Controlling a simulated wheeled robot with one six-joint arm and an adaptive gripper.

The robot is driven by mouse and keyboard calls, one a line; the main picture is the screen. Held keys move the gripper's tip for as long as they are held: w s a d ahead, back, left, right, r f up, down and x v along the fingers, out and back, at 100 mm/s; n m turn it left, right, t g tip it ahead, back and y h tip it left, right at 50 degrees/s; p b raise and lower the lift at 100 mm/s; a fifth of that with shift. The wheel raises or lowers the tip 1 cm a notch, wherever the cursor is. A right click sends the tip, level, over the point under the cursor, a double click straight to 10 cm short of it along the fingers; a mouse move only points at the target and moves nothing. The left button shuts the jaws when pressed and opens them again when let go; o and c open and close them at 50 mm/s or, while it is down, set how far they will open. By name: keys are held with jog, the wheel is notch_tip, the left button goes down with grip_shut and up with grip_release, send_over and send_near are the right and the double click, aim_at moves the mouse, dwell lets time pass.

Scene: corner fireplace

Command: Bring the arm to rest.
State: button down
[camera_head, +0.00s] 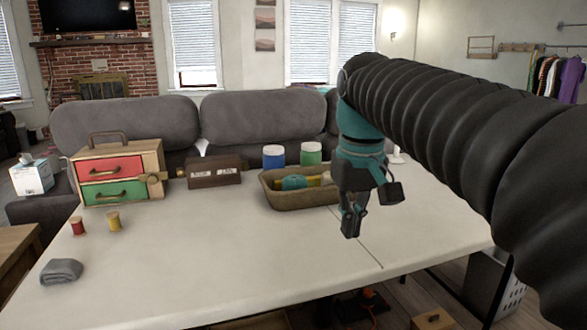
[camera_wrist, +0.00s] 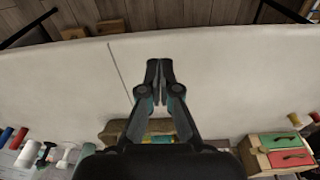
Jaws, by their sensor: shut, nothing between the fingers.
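My gripper (camera_head: 350,222) hangs fingers down above the right part of the white table (camera_head: 190,255) in the head view. Its fingers are shut with nothing between them. In the wrist view my gripper (camera_wrist: 159,68) also shows closed, with the bare tabletop (camera_wrist: 215,75) beyond it. My arm, in a black ribbed sleeve, comes in from the right. The gripper is just in front of the right end of a tan basket (camera_head: 290,199) and hides part of it. I cannot tell how high the fingertips are above the table.
A wooden box with red and green drawers (camera_head: 118,172), two thread spools (camera_head: 113,222), a folded grey cloth (camera_head: 62,271) and a dark wooden box (camera_head: 214,172) are on the table. The table's front middle is clear.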

notch_tip(320, 180, down, 9)
jog(key=s+d+m+t, duration=0.1)
jog(key=s+d+t, duration=0.1)
jog(key=s+d+f+m+t, duration=0.2)
jog(key=s+d+f, duration=0.2)
jog(key=s+f, duration=0.4)
jog(key=shift+s+d+f, duration=0.15)
jog(key=shift+s, duration=2.05)
